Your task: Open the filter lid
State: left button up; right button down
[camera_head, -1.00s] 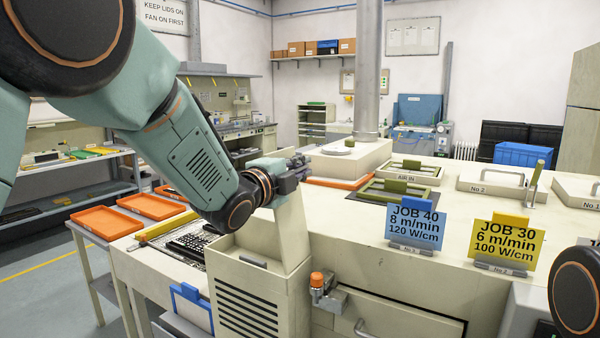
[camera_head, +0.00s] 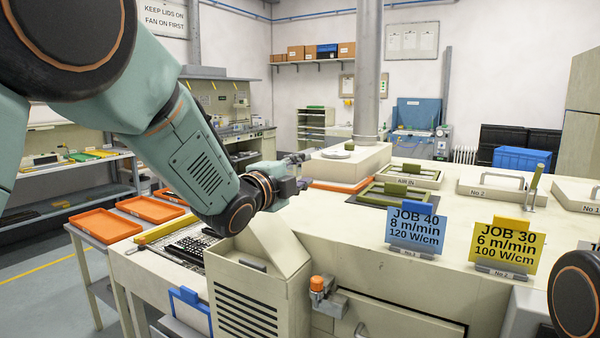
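A beige panel (camera_head: 275,240), which looks like the filter lid, slopes over the top of the vented beige box (camera_head: 250,310). It leans to the left from the box's right side. Part of its upper edge is close to my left wrist. My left gripper (camera_head: 301,171) is just above and right of the panel's upper end, its fingers apart and empty, pointing right. I see no clear contact between fingers and panel. My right gripper is out of view; only a dark joint of my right arm shows at the right edge.
An orange-capped fitting (camera_head: 317,283) stands right of the box. Orange trays (camera_head: 104,226) are at left.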

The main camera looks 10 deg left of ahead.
pick_arm(q)
jog(key=v, duration=1.2)
jog(key=shift+d, duration=0.1)
